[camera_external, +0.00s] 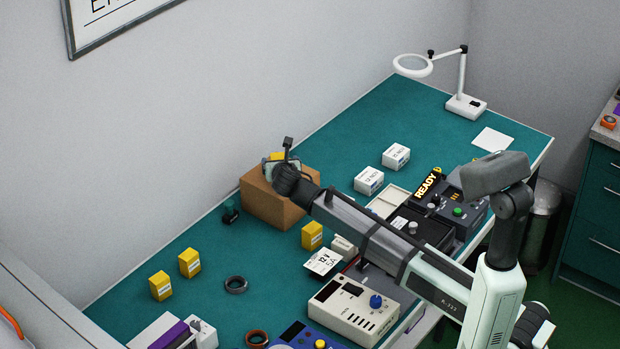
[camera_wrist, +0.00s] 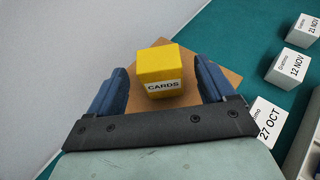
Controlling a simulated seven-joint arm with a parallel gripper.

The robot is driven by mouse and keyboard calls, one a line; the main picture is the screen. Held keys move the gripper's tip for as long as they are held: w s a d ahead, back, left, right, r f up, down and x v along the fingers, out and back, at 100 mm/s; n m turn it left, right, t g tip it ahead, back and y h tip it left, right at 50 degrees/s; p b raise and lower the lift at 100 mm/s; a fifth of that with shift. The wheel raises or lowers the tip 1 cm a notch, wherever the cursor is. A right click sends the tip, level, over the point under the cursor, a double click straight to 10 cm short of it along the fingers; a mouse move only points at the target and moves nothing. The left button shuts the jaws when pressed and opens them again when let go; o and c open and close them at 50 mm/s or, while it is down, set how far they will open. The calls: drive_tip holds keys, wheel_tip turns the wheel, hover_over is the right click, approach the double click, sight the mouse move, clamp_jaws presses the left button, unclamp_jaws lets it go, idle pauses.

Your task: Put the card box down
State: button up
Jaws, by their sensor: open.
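The card box is a small yellow box (camera_wrist: 158,65) labelled CARDS, seen in the wrist view between my two dark blue fingers. It appears to rest on the brown cardboard box (camera_wrist: 197,66), which shows below and around it. In the external view only a bit of the yellow card box (camera_external: 277,156) shows above the brown box (camera_external: 268,206), partly hidden by my gripper (camera_external: 283,163). My gripper is open, with one finger on each side of the card box. In the wrist view a gap shows on the right side; contact on the left is hard to tell.
Other yellow boxes (camera_external: 312,235) (camera_external: 190,262) (camera_external: 160,285) stand on the green bench (camera_external: 240,320). White dated boxes (camera_external: 369,180) stand right of the brown box. A READY-marked device (camera_external: 455,200) and a cream meter (camera_external: 352,308) lie under and beside my arm. The wall is close behind.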

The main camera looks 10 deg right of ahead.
drive_tip(key=v, duration=0.8)
drive_tip(key=shift+s+r, duration=0.15)
drive_tip(key=shift+s, duration=0.1)
idle(0.7)
